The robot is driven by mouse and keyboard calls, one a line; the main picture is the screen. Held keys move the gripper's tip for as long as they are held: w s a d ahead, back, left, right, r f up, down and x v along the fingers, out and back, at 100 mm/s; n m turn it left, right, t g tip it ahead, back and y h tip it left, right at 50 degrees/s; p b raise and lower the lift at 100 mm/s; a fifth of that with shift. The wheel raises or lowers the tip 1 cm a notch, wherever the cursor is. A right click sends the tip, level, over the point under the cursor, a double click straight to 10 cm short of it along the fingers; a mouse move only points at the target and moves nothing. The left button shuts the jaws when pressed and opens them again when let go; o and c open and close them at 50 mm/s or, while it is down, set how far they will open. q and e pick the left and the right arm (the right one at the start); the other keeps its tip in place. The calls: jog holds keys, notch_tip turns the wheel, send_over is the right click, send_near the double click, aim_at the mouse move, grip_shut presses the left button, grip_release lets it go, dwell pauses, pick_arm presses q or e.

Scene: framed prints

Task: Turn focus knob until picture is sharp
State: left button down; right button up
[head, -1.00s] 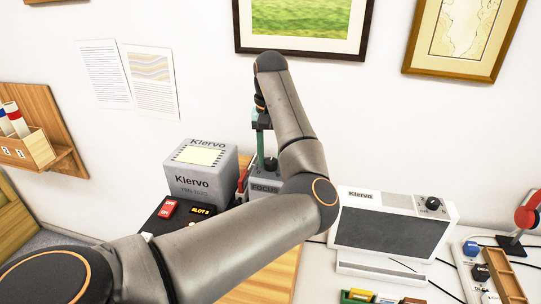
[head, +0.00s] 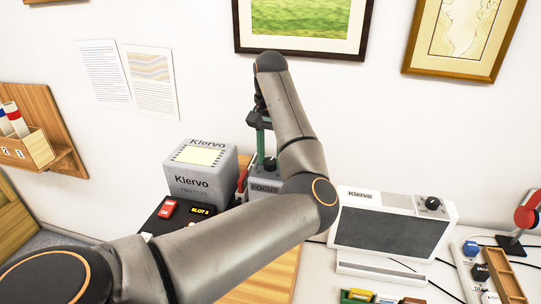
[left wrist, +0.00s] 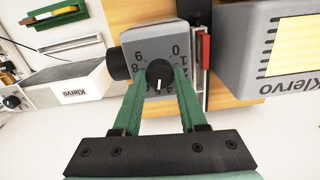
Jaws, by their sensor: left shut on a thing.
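The focus knob (left wrist: 160,76) is a round black knob with a white pointer line, on a grey box (left wrist: 133,45) with a numbered dial. My left gripper (left wrist: 160,92) has green fingers shut on the knob from both sides. In the head view my left gripper (head: 265,150) reaches down to the knob (head: 270,164) on the box marked FOCUS (head: 264,188). The monitor (head: 390,234) shows a plain dark grey screen. My right gripper is in neither view.
A grey Klervo box (head: 190,190) with a pale lit panel stands left of the focus box. A black panel with a red ON switch (head: 166,208) lies in front. A red lever (left wrist: 203,50) is close beside the focus box.

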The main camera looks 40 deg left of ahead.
aim_at(271, 160)
pick_arm(q)
jog(key=shift+c, duration=2.2)
grip_release()
notch_tip(271, 160, up, 12)
jog(key=shift+r, duration=0.25)
